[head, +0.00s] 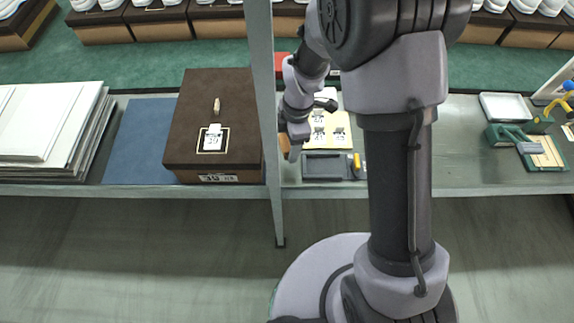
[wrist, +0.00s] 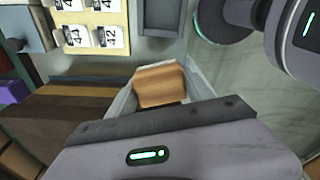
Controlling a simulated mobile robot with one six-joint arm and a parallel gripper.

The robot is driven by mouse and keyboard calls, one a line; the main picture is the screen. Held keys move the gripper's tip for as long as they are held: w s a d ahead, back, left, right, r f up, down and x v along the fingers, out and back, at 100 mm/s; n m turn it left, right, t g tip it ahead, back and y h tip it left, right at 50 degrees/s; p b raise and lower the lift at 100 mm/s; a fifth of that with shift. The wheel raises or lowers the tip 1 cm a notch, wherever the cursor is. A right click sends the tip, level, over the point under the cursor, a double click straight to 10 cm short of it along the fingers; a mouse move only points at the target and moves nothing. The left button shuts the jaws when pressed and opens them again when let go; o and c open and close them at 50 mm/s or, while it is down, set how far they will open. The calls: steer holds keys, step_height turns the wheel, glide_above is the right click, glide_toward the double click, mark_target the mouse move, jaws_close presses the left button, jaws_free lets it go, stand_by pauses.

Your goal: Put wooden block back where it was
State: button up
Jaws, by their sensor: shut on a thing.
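The wooden block (wrist: 160,87) is light brown with visible grain. In the wrist view it sits between the two fingers of my gripper (wrist: 161,76), which is shut on it. In the head view my gripper (head: 292,151) hangs at the shelf's front, just right of the grey upright post. The block shows there only as a small orange-brown patch (head: 284,141), partly hidden by the post and the gripper. I cannot tell whether the block touches the shelf.
A brown shoe box (head: 185,125) with a tag on its lid stands left of the post (head: 263,80). Right of my gripper are a board of number tags (head: 339,134) and a grey tray (head: 322,168). White panels (head: 45,125) are stacked far left. A blue mat (head: 140,145) lies bare.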

mark_target(286, 168)
steer(key=shift+s+a+f+n, duration=0.1)
steer(key=shift+a+f+n, duration=0.25)
steer(key=shift+n, duration=0.15)
step_height(286, 168, down, 10)
steer(key=b, duration=0.4)
steer(key=shift+d+r, duration=0.1)
steer(key=shift+r, duration=0.05)
steer(key=shift+f, duration=0.2)
steer(key=o, duration=1.3)
steer(key=shift+r, duration=0.1)
